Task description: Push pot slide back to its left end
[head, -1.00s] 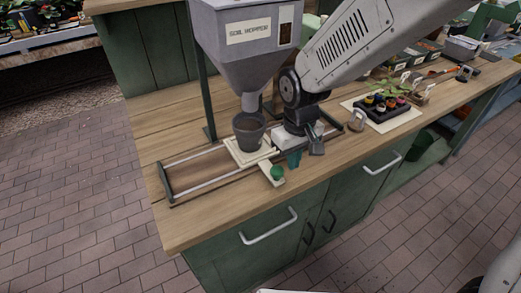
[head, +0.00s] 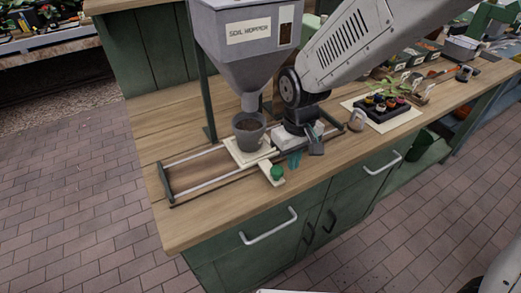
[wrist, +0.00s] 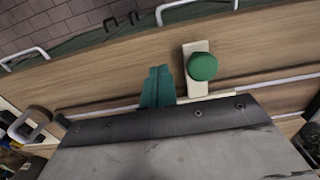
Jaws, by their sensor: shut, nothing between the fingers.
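The pot slide (head: 233,154) is a cream plate on two metal rails. In the head view it stands under the soil hopper, near the middle of the rails. A grey pot (head: 249,136) with dark soil stands on it. A cream tab with a green knob (head: 277,173) sticks out from its front; the knob also shows in the wrist view (wrist: 202,66). My gripper (head: 294,160) has teal fingers, shut and empty, just right of the tab. In the wrist view the fingers (wrist: 158,87) are beside the tab, with a narrow gap between them.
The soil hopper (head: 247,39) rises above the pot. The rails' left end bar (head: 166,182) stands near the bench's left edge, and the rails left of the slide are clear.

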